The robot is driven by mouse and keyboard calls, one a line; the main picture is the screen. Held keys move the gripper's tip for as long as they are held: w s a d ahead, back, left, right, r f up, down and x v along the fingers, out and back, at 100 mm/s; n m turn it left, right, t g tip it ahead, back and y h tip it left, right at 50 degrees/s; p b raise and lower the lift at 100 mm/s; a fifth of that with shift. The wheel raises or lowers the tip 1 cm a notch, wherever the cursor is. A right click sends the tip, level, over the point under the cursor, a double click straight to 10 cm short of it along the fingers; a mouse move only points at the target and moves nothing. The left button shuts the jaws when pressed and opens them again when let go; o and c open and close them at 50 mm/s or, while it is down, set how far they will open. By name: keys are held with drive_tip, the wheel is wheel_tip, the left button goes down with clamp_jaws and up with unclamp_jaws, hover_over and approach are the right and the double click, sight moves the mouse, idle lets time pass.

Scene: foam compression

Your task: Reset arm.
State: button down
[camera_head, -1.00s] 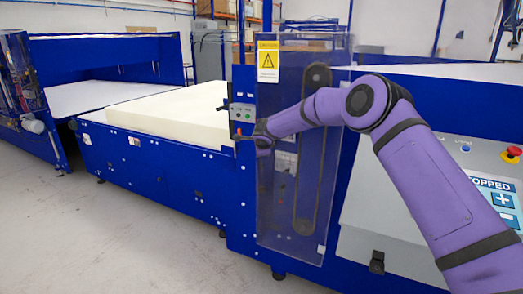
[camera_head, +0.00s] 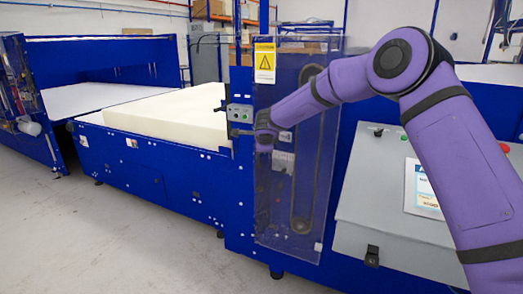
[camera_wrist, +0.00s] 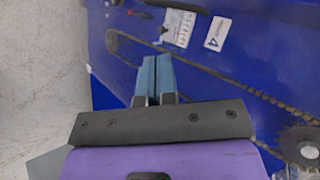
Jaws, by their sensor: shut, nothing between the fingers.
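My purple arm reaches in from the right in the head view. My gripper (camera_head: 236,132) is at its far end, beside the blue machine post and the small grey button box (camera_head: 240,113). The gripper is small there and partly blends into the machine. In the wrist view my gripper (camera_wrist: 156,62) shows two blue fingers side by side, shut with nothing between them. They point towards a blue machine face with a chain (camera_wrist: 185,68). Whether the fingertips touch anything is unclear. A cream foam block (camera_head: 165,115) lies on the blue machine bed, left of the gripper.
A clear guard with a yellow caution sign (camera_head: 265,62) stands behind my forearm. Open grey floor (camera_head: 100,240) lies at front left.

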drive_tip(key=s+d+r+n+t+y, duration=0.1)
drive_tip(key=s+d+r+n+y, duration=0.2)
drive_tip(key=s+r, duration=0.55)
drive_tip(key=s+d+r+n+t+y, duration=0.1)
drive_tip(key=s+d+r+n, duration=0.3)
drive_tip(key=r, duration=0.8)
drive_tip(key=s+d+r+n+g, duration=0.1)
drive_tip(key=s+d+r+n, duration=0.15)
drive_tip(key=s, duration=0.45)
drive_tip(key=s+d+r+n+g, duration=0.1)
drive_tip(key=s+d+r+n, duration=0.2)
drive_tip(key=s, duration=0.5)
drive_tip(key=s+d+f+n+g+h, duration=0.1)
drive_tip(key=s+d+f, duration=0.2)
drive_tip(key=s, duration=0.7)
drive_tip(key=s+d+f+n+g+h, duration=0.1)
drive_tip(key=s+d+f+n+h, duration=0.1)
drive_tip(key=s+d, duration=0.6)
drive_tip(key=s+d+f+n+g+h, duration=0.1)
drive_tip(key=s+d, duration=0.5)
drive_tip(key=s, duration=0.6)
wheel_tip(320, 180, down, 3)
drive_tip(key=shift+r+g+h, duration=0.15)
drive_tip(key=shift+g+h, duration=0.35)
drive_tip(key=shift+g, duration=0.1)
